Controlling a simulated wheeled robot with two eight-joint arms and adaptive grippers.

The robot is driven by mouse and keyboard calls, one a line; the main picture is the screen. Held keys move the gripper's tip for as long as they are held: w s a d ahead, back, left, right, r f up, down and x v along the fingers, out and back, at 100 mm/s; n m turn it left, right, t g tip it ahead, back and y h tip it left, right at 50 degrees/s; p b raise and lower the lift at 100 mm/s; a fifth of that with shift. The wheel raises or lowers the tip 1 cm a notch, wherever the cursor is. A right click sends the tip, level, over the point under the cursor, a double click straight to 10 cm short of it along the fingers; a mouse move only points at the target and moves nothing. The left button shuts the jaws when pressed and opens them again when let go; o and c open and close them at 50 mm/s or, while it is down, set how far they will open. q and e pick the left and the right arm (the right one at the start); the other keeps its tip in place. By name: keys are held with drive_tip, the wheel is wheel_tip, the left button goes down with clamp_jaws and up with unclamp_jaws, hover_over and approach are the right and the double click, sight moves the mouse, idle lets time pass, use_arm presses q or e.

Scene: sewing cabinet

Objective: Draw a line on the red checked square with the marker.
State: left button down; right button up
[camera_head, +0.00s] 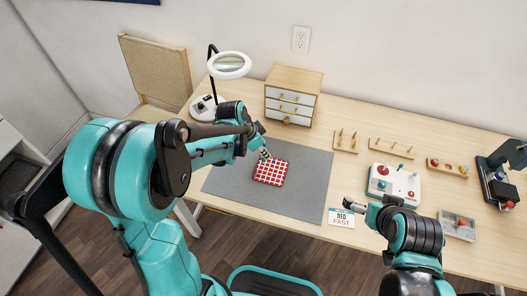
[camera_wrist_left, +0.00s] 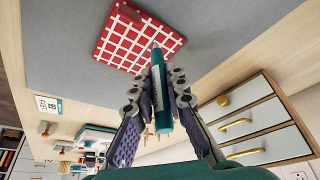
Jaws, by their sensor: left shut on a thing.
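The red checked square (camera_head: 270,174) lies flat on the grey mat (camera_head: 312,182); it also shows in the left wrist view (camera_wrist_left: 128,38). My left gripper (camera_head: 264,155) is at the far edge of the square. In the left wrist view it (camera_wrist_left: 164,78) is shut on the teal marker (camera_wrist_left: 160,98). The marker's pale tip points at the square and overlaps its near edge in that view; I cannot tell if it touches. My right gripper (camera_head: 352,205) is over the table's front, right of the mat, and its fingers are too small to read.
A small drawer cabinet (camera_head: 291,98) stands behind the mat, close to my left gripper. A ring lamp (camera_head: 230,65) is at the back left. A lettered card (camera_head: 341,218) lies near the front edge. Peg racks (camera_head: 391,148) and a joystick box (camera_head: 394,182) stand on the right.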

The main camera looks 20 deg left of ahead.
use_arm(q)
drive_tip(key=shift+r+p, duration=1.35)
drive_tip(key=shift+r, duration=0.6)
